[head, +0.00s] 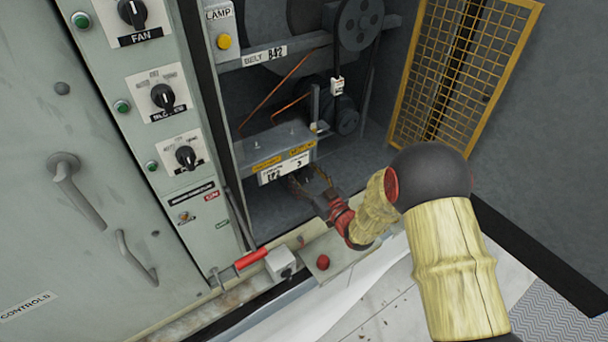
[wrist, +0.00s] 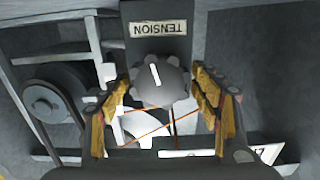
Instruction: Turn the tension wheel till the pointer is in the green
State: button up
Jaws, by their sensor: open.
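The tension wheel (wrist: 161,81) is a grey lobed knob with a white mark, seen in the wrist view below an upside-down TENSION label (wrist: 157,29). The mark points up and slightly left there. My gripper (wrist: 161,88) is open, with one finger to each side of the wheel and a visible gap on both sides. In the head view my gripper (head: 313,180) reaches into the open bay just below a plate with a white label strip (head: 287,167); the wheel cannot be made out there. I cannot make out the pointer or a green zone.
A belt pulley (head: 358,22) and a motor (head: 346,118) are in the bay. A yellow mesh guard (head: 455,75) stands open at the right. A red-handled bar (head: 250,259) and a small box with a red button (head: 323,262) lie along the front sill. Switch panels line the left.

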jog(key=shift+c, duration=0.7)
jog(key=c, duration=1)
jog(key=shift+m, duration=0.3)
jog(key=m, duration=0.3)
jog(key=shift+w+d+m+b, duration=0.1)
jog(key=shift+m+b, duration=0.2)
jog(key=shift+b, duration=0.05)
jog(key=m, duration=0.3)
jog(key=shift+d+m, duration=0.1)
jog(key=shift+m, duration=0.2)
jog(key=m, duration=0.3)
jog(key=shift+f+m, duration=0.15)
jog(key=shift+m, duration=0.15)
jog(key=shift+w+d+f+m+p, duration=0.1)
jog(key=shift+m+p, duration=0.25)
jog(key=shift+m, duration=1.55)
